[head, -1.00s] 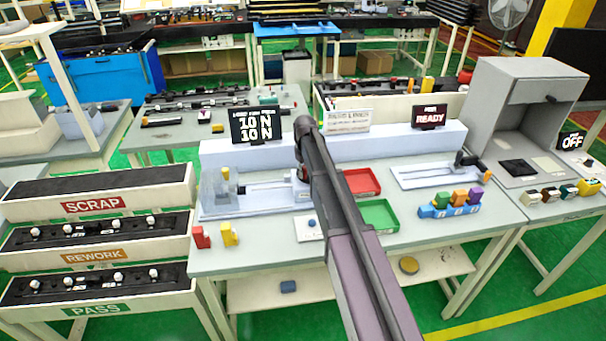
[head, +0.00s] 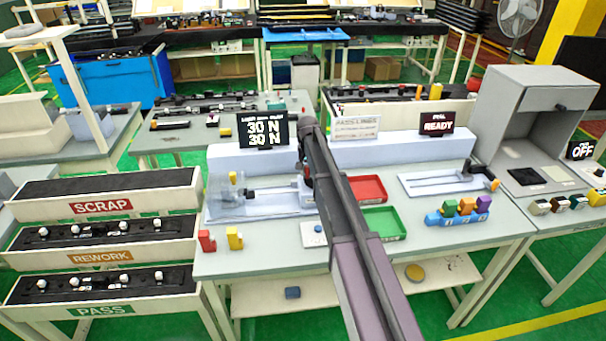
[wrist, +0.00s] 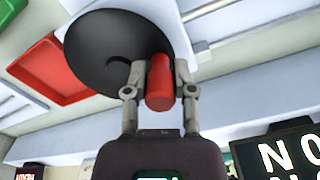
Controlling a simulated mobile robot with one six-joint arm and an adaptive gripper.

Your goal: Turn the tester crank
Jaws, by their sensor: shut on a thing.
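The tester crank is a dark round disc (wrist: 105,50) with a red handle (wrist: 160,95) in the wrist view. My gripper (wrist: 160,72) has one finger on each side of the red handle and is shut on it. In the head view my arm covers the crank and the gripper. The tester bed (head: 262,203) with its rails shows left of my arm. The black display (head: 264,131) above the tester reads 30 N on two lines.
A red tray (head: 370,179) and a green tray (head: 402,232) lie right of my arm. A second slide fixture (head: 425,184) has a READY display (head: 436,123) behind it. Red (head: 206,241) and yellow (head: 235,238) blocks stand at the front left. SCRAP, REWORK and PASS bins are farther left.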

